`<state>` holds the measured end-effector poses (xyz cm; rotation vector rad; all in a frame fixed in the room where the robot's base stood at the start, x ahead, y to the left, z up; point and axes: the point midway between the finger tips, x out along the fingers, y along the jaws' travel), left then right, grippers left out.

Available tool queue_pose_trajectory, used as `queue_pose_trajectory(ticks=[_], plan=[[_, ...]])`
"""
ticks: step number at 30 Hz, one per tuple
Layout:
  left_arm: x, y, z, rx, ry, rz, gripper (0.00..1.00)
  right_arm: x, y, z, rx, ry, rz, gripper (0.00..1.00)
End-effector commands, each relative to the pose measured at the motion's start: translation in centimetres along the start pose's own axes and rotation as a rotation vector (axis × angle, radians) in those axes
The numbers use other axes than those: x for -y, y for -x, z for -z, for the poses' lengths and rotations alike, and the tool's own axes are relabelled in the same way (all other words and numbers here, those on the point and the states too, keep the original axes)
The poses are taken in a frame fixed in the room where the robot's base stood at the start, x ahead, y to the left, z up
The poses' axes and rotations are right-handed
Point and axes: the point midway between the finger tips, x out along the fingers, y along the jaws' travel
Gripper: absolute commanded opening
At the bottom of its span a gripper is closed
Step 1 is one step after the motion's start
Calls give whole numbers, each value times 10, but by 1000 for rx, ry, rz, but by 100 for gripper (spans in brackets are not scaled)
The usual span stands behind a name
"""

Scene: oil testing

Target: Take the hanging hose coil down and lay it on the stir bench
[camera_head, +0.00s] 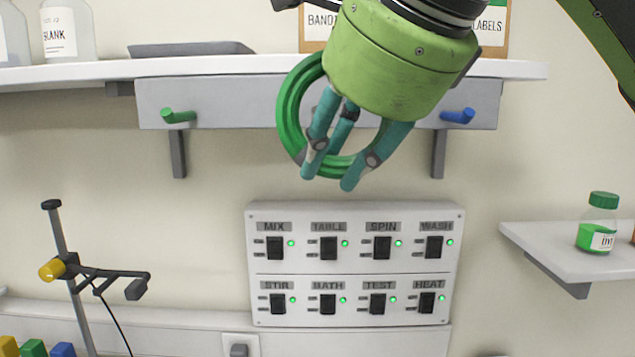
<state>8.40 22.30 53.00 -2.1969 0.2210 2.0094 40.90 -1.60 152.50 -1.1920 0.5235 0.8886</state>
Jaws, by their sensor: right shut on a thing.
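The green hose coil (291,104) hangs upright in front of the grey hook rail, between a green peg and a blue peg. My right gripper (338,172), with a green body and teal fingers, comes down from the upper right. Its fingers are shut on the coil and cover its right and lower parts. Any peg behind the coil is hidden, so I cannot tell whether the coil still touches one. I cannot pick out the stir bench in this view. My left gripper is not in view.
The grey rail (225,100) has a green peg (178,117) and a blue peg (457,116). A white shelf (300,66) runs above it. Below is a switch panel (350,265). A clamp stand (65,245) is lower left. A side shelf (560,255) holds a green-capped bottle (597,222).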

Motion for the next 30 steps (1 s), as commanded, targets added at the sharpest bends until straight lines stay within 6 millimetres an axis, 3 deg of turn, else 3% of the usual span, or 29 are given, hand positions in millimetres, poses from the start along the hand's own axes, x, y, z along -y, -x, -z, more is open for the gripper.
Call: queue_pose_trajectory(ticks=[6, 12, 21, 30], plan=[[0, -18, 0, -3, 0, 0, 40, -19, 50, 11, 3, -2, 5, 0], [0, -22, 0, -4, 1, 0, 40, -29, 83, 17, 1, -2, 2, 0], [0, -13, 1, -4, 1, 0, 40, -28, 103, 16, 1, -1, 0, 0], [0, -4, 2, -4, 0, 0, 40, -24, 108, 14, 1, -1, 0, 0]])
